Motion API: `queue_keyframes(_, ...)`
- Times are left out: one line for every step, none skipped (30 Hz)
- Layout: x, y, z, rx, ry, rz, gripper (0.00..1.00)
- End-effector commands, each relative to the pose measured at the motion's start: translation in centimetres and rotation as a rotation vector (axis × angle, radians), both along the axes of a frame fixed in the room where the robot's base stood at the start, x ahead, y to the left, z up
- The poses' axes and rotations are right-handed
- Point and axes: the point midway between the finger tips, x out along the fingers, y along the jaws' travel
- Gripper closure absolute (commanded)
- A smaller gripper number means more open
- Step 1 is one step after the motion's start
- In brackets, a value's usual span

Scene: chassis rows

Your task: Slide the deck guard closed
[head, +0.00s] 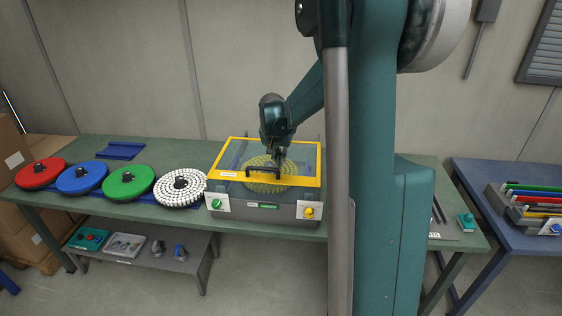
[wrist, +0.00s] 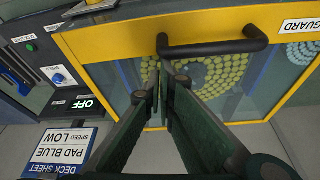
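The deck guard (head: 313,182) is a clear pane in a yellow frame, lying over a grey machine (head: 276,213) on the bench. A disc with yellow dots (head: 270,186) shows through the pane. A black bar handle (head: 263,170) stands on the frame's front bar; it also shows in the wrist view (wrist: 215,47). My gripper (wrist: 160,78) points down at the handle, its fingertips close together beside the handle's left end in the wrist view. The fingers look shut, with nothing seen between them; whether they touch the handle is unclear.
Red (head: 42,172), blue (head: 82,178), green (head: 128,181) and white-dotted (head: 180,187) discs line the bench left of the machine. A sign (wrist: 62,152) reads pad blue, speed low. A display (wrist: 83,104) reads OFF. A second table (head: 500,178) stands right.

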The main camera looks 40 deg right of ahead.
Motion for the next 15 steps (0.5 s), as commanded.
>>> queue_keyframes(-0.2,0.2,-0.3,0.006,0.006,0.001,1.00)
queue_keyframes(-0.1,0.0,-0.3,0.006,0.006,0.001,1.00)
queue_keyframes(0.1,-0.3,-0.2,0.005,0.005,0.001,1.00)
queue_keyframes(0.3,-0.6,-0.2,0.005,0.005,0.001,1.00)
queue_keyframes(0.5,-0.8,-0.2,0.004,0.004,0.000,1.00)
queue_keyframes(0.8,-1.3,-0.1,0.003,0.004,0.000,1.00)
queue_keyframes(1.0,-1.6,-0.1,0.003,0.003,0.000,1.00)
queue_keyframes(1.2,-1.8,0.0,0.003,0.003,-0.001,1.00)
queue_keyframes(1.4,-2.1,0.1,0.002,0.002,-0.001,1.00)
queue_keyframes(1.6,-2.4,0.1,0.001,0.002,-0.001,1.00)
queue_keyframes(1.8,-2.6,0.2,0.001,0.002,-0.001,1.00)
queue_keyframes(2.1,-3.0,0.3,0.001,0.001,-0.002,1.00)
queue_keyframes(2.3,-3.3,0.3,0.000,0.000,-0.002,1.00)
queue_keyframes(2.3,-3.2,0.6,0.000,0.000,-0.001,1.00)
queue_keyframes(2.1,-3.0,1.0,0.000,0.000,-0.001,1.00)
